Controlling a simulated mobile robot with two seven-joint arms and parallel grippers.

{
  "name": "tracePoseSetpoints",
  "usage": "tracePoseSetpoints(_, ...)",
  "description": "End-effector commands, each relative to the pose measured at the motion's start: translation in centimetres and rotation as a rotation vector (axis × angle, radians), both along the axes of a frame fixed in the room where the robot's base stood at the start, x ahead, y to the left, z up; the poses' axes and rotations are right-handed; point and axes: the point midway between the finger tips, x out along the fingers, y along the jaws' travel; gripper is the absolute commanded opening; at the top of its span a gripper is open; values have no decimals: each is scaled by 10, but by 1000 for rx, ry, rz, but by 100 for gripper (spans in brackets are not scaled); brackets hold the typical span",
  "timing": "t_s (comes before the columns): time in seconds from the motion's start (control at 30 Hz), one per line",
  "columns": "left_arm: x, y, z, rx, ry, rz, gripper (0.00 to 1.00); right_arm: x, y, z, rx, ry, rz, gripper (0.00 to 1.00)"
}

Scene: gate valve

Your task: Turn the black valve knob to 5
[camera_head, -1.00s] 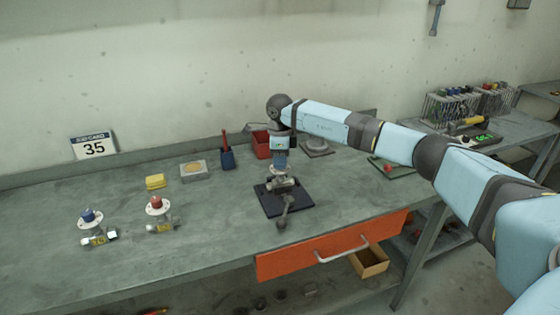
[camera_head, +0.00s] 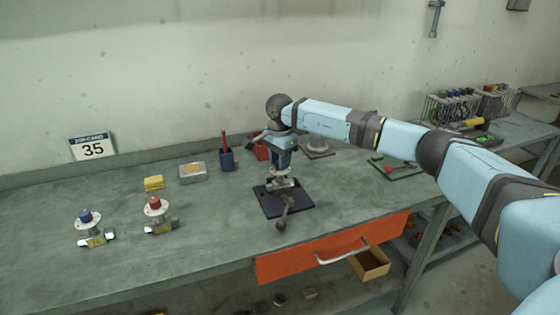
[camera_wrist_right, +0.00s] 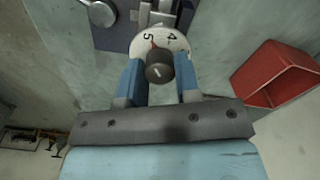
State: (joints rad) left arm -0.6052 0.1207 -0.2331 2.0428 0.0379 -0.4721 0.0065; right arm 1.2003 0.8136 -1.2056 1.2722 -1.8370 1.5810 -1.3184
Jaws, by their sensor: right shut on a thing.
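The black valve knob (camera_wrist_right: 158,68) sits over a white dial in the right wrist view. The dial (camera_wrist_right: 170,40) shows a 5 and a 4 at its far side, with a small red mark between them, nearer the 5. The two blue fingers of my right gripper (camera_wrist_right: 159,74) are shut on the knob, one on each side. In the head view my right gripper (camera_head: 281,163) points down over the valve and hides the knob. The valve body (camera_head: 281,184) stands on a dark plate (camera_head: 298,196). My left gripper is not in view.
A valve with a blue knob (camera_head: 86,216) and one with a red knob (camera_head: 154,203) stand at the left. The bench front left is clear.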

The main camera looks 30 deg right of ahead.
Motion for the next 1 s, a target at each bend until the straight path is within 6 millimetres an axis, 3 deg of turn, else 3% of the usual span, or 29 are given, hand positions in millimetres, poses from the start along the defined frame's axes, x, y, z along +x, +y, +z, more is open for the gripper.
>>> tracePoseSetpoints(0.67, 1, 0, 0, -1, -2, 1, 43, 0, 1, 0, 1, 1, 58, 7)
tracePoseSetpoints(0.7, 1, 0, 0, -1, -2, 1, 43, 0, 1, 0, 1, 1, 58, 40)
tracePoseSetpoints(0.77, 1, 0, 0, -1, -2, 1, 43, 0, 1, 0, 1, 1, 58, 53)
tracePoseSetpoints(1.0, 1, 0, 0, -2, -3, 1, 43, 0, 0, 0, 0, 0, 57, 56)
